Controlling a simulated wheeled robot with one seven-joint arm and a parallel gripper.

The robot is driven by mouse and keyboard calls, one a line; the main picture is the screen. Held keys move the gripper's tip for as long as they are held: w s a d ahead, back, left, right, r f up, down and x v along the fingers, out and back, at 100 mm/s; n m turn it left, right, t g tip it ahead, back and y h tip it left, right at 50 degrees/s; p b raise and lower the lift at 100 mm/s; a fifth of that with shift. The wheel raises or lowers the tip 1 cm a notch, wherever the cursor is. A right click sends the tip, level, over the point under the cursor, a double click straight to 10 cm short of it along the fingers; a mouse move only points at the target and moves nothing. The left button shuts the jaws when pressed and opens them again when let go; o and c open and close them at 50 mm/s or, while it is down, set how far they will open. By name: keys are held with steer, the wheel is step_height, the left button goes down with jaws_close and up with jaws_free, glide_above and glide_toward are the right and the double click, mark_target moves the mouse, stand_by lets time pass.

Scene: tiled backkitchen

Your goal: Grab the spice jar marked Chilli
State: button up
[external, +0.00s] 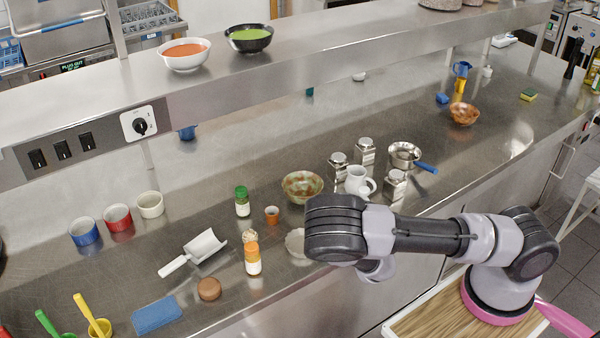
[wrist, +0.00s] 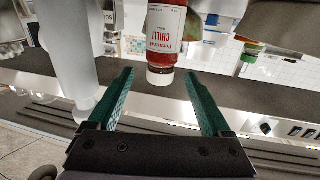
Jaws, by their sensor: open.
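In the external view my gripper is hidden behind my arm.
A white jug (external: 357,181) and metal shakers (external: 338,166) are further right. A raised shelf (external: 330,75) runs above the counter.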

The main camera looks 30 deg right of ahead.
steer(key=shift+w+d, duration=0.1)
steer(key=shift+w, duration=0.8)
jaws_close()
